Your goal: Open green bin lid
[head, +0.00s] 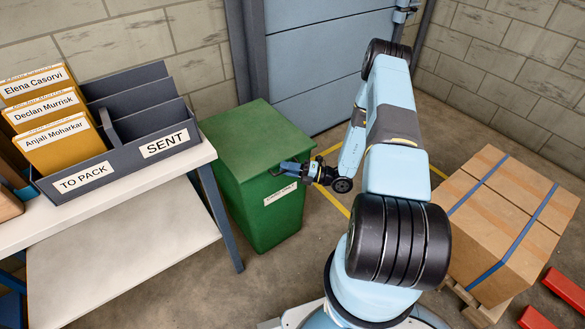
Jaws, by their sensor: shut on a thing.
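The green bin (258,212) stands on the floor left of my arm, with a white label on its front face. Its green lid (250,138) lies flat across the top and looks closed. My gripper (280,168) is at the lid's right front edge, shut on what seems to be a dark handle there. The fingertips are small in this view, and the handle is partly hidden by them.
A white table (110,176) with a lower shelf stands close on the bin's left. It carries a grey sorter (125,128) with yellow folders. A blue door (325,60) is behind the bin. Strapped cartons (500,215) stand on a pallet at right.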

